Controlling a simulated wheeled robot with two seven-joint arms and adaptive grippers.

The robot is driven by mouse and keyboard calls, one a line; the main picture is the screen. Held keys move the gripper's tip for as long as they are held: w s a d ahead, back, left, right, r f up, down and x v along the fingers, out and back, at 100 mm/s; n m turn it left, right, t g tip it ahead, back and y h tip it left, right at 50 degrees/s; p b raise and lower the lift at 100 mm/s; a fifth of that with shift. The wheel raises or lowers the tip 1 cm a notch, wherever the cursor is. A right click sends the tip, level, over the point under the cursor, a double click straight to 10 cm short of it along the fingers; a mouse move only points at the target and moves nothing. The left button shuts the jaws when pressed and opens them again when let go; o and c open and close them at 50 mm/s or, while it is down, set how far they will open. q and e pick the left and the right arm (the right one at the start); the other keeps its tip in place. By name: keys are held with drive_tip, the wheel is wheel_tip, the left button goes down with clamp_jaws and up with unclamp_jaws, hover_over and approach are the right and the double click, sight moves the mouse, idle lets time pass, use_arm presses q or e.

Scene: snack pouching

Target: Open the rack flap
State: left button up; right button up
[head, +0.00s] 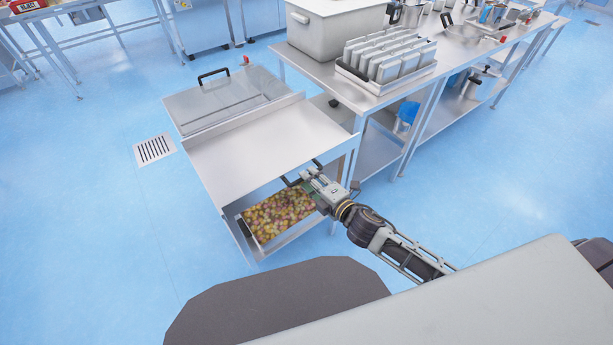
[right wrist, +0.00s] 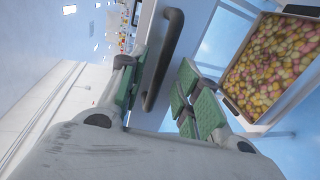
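The rack (head: 195,190) is a steel cabinet left of the centre in the head view. Its broad metal flap panel (head: 245,145) lies above an open front, with a black bar handle at its front right edge. My right gripper (head: 303,179) is at this handle. In the right wrist view, the green-padded fingers (right wrist: 160,100) are spread apart, with the dark handle (right wrist: 165,60) between them. I see a gap on both sides, but cannot tell whether the handle is touched. My left gripper is not in view.
A tray of colourful round snacks (head: 279,213) sits under the panel, close below my right gripper. A clear lid (head: 225,100) with a black handle covers the rack's rear. A steel table (head: 335,72) with a bin and a slotted rack stands behind to the right. Floor at left is clear.

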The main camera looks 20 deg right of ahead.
drive_tip(key=shift+x, duration=1.3)
clamp_jaws()
